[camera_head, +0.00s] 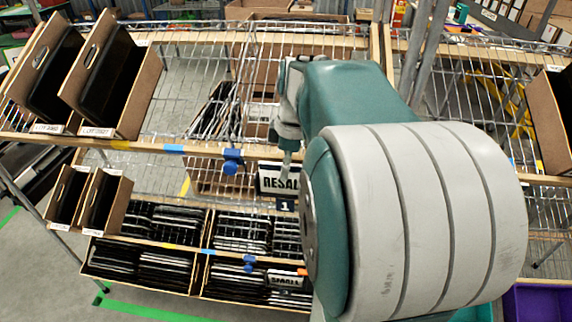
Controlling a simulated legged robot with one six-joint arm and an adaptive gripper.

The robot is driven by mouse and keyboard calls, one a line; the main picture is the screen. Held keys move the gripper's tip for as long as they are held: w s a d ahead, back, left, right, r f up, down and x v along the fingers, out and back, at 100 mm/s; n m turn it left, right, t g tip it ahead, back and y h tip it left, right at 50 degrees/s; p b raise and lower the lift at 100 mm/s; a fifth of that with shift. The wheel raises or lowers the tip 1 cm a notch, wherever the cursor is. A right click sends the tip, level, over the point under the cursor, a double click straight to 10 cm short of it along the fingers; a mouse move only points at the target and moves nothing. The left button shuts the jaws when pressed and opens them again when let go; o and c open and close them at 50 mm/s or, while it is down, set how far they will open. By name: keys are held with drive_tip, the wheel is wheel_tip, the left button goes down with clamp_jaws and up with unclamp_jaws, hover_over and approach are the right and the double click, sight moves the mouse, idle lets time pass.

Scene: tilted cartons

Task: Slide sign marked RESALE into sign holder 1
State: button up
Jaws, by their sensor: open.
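The sign marked RESALE (279,180) is a dark-bordered plate with a light face and black letters. It stands at the front edge of the upper shelf, its right end hidden behind my arm. A small dark label with a white 1 (286,205) is directly below it and marks sign holder 1. The holder itself is mostly hidden, so I cannot tell how far the sign sits in it. My gripper (287,153) is open, just above the sign's upper edge. Its fingertips are small, and I cannot tell whether they touch the sign.
Tilted cartons with dark items (110,80) stand on the upper shelf at left. Smaller cartons (88,199) and bins of black items (150,250) are below. A blue knob (232,160) is on the shelf edge left of the sign. A SMALL sign (285,281) is lower down.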

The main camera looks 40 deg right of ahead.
wheel_tip(320, 180, up, 12)
drive_tip(key=s, duration=0.1)
drive_tip(key=shift+d+f, duration=0.15)
drive_tip(key=shift+d, duration=0.3)
